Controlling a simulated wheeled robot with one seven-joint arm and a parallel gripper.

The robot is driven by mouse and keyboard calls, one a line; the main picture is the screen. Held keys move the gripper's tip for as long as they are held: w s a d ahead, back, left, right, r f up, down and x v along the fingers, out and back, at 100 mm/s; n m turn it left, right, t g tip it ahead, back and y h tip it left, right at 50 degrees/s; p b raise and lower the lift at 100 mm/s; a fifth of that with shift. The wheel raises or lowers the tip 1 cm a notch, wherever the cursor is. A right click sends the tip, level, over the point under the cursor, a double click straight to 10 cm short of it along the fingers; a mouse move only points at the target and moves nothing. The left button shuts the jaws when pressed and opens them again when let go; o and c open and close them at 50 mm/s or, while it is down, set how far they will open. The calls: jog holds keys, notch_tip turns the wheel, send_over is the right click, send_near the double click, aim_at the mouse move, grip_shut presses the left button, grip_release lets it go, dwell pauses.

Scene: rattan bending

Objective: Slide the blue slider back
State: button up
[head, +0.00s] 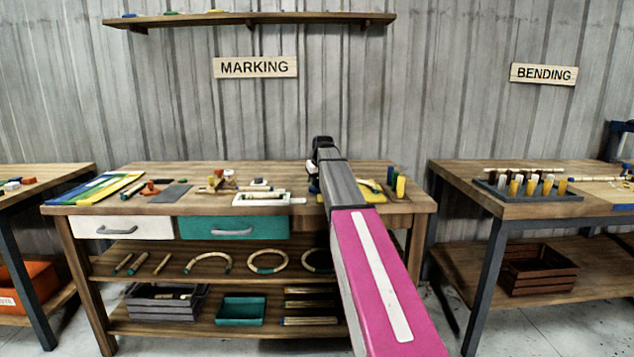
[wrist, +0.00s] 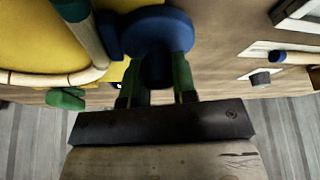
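The blue slider (wrist: 160,28) shows at the top middle of the wrist view, beside a yellow board (wrist: 35,35). My gripper (wrist: 158,85) reaches up from its dark crossbar to the slider. Its two fingers stand apart, with dark blue filling part of the gap between them. Whether they press on the slider I cannot tell, as their tips meet or pass behind it. In the head view, my arm hides the slider and most of the yellow board (head: 374,197) on the middle bench.
A pale rattan piece (wrist: 50,78) curves along the yellow board, near a green part (wrist: 66,99). The middle bench (head: 135,208) also holds coloured strips (head: 95,188), a white tray (head: 255,199) and upright cylinders (head: 400,187) right of my arm. The bench's front edge is close.

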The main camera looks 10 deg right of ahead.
grip_shut()
jog(key=shift+w+a, duration=0.2)
jog(key=shift+a, duration=0.75)
jog(key=shift+w+a, duration=0.2)
jog(key=shift+a, duration=0.7)
jog(key=o, duration=0.7)
grip_release()
jog(key=shift+a, duration=0.15)
jog(key=v, duration=1)
jog(key=shift+s+r, duration=0.2)
jog(key=shift+r, duration=0.15)
